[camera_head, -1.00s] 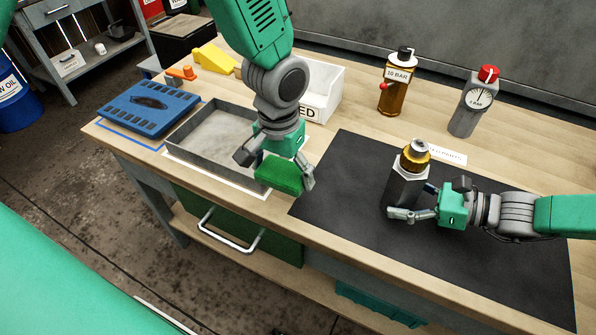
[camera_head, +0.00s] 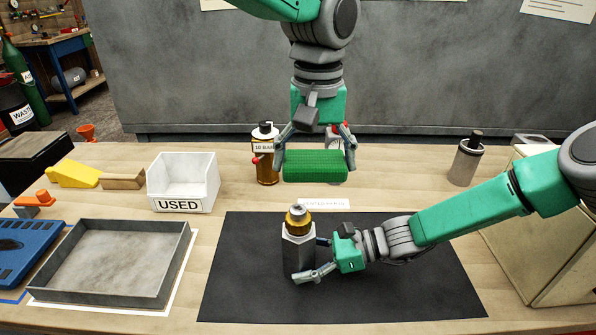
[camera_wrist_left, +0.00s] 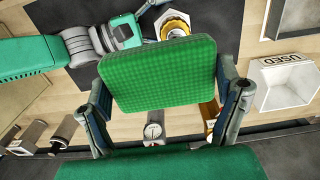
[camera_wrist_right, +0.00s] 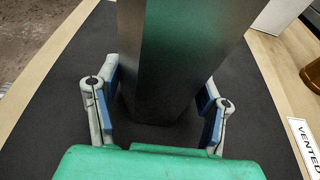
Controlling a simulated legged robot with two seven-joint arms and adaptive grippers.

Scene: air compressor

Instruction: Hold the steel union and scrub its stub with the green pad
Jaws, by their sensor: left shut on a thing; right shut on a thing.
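The steel union (camera_head: 298,252) stands upright on the black mat (camera_head: 240,285), a grey hex body with a brass nut and a stub (camera_head: 298,211) on top. My right gripper (camera_head: 307,262) is shut around its body; the right wrist view shows the grey body (camera_wrist_right: 178,60) between the fingers. The green pad (camera_head: 315,166) is held between the fingers of my left gripper (camera_head: 315,155), above and behind the union in the head view. The pad (camera_wrist_left: 160,75) also fills the middle of the left wrist view, with the brass nut (camera_wrist_left: 173,24) beyond its edge. Pad and stub look apart.
A white USED bin (camera_head: 183,183) and a grey tray (camera_head: 110,265) stand to the left. An amber bottle (camera_head: 266,172) is behind the union, close to the left gripper. A grey cylinder (camera_head: 466,162) stands at the back right. The mat's front left is clear.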

